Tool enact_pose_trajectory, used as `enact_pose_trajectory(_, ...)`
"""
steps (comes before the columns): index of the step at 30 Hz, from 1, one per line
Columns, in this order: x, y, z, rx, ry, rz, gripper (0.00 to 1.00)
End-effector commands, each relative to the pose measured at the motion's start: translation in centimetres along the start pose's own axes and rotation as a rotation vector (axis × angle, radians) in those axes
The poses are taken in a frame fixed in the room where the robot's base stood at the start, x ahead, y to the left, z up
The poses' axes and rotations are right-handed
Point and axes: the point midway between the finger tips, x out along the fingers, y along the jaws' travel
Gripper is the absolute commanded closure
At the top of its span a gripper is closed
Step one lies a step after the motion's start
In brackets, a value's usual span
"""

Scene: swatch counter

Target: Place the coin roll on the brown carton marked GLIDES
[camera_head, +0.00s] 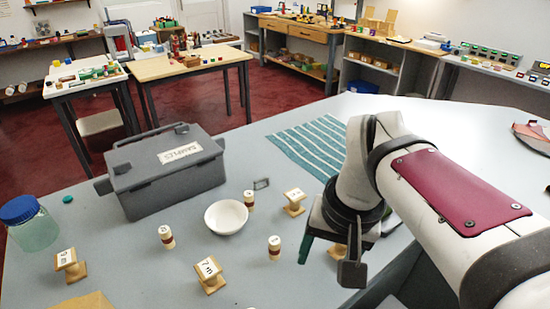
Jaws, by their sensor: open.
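My gripper (330,257) is at the right of the counter, pointing down, with its dark fingers apart. A small wooden piece shows partly behind it; I cannot tell whether it lies between the fingers. I cannot tell whether any is the coin roll. A brown surface (85,302), cut off by the bottom edge, may be a carton. No GLIDES marking is readable.
A grey SAMPLES case (165,172) stands at the back left, near a blue-lidded jar (31,225). A white bowl (226,216) and wooden numbered stands (208,275) occupy the middle. A teal striped cloth (318,146) lies behind my gripper.

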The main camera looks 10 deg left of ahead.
Motion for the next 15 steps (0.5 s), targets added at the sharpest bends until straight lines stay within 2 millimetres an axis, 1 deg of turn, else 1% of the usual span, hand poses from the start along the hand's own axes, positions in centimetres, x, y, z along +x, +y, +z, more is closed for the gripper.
enact_pose_trajectory(1, -0.6, -3.1, -4.0, -0.104, 0.039, -0.002, 0.34)
enact_pose_trajectory(2, -0.9, -5.1, -6.2, -0.168, 0.066, -0.001, 0.34)
enact_pose_trajectory(3, -1.2, -7.7, -8.7, -0.246, 0.102, -0.003, 0.34)
enact_pose_trajectory(6, -1.3, -13.3, -13.0, -0.396, 0.177, -0.007, 0.34)
enact_pose_trajectory(9, -1.1, -16.7, -14.9, -0.478, 0.222, -0.009, 0.34)
enact_pose_trajectory(10, -1.1, -17.2, -15.2, -0.491, 0.230, -0.011, 0.34)
enact_pose_trajectory(11, -0.9, -17.6, -15.4, -0.499, 0.234, -0.011, 0.34)
enact_pose_trajectory(13, 0.2, -17.9, -15.8, -0.506, 0.238, -0.010, 0.34)
enact_pose_trajectory(15, 2.1, -18.0, -16.2, -0.504, 0.235, -0.010, 0.34)
